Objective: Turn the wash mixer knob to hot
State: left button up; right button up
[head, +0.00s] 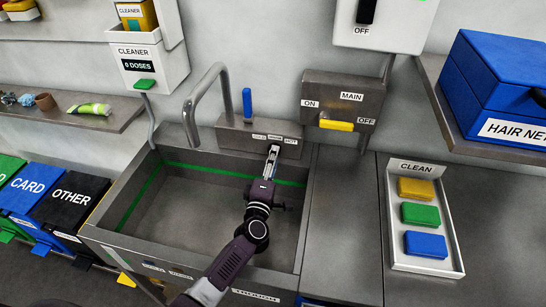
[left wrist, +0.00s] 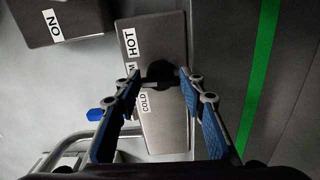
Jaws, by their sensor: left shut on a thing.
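The wash mixer is a grey metal box (head: 232,137) on the back rim of the sink, with COLD, WARM and HOT labels from left to right in the head view. It also shows in the left wrist view (left wrist: 165,125). My left gripper (head: 271,157) reaches over the sink to the front of this box, and its fingers hide the knob in the head view. In the left wrist view my left gripper (left wrist: 160,80) has its fingertips on either side of the dark mixer knob (left wrist: 160,70), shut on it. The knob's pointing direction is not clear. My right gripper is not in view.
A blue lever (head: 247,104) and a curved spout (head: 190,95) rise at the mixer's left. A MAIN box (head: 343,90) with a yellow handle (head: 336,125) is to the right. The sink basin (head: 180,205) looks empty. A CLEAN tray (head: 398,255) holds coloured blocks.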

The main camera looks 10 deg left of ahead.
pick_arm(q)
jog(key=m, duration=0.3)
jog(key=m+p, duration=0.1)
jog(key=m, duration=0.2)
jog(key=m+p, duration=0.1)
jog(key=m, duration=0.1)
jog(key=shift+f+m, duration=0.3)
jog(key=shift+m, duration=0.1)
jog(key=shift+a+m, duration=0.1)
jog(key=shift+m, duration=0.2)
jog(key=o, duration=1.2)
jog(key=shift+c, duration=0.2)
jog(key=s, duration=1.2)
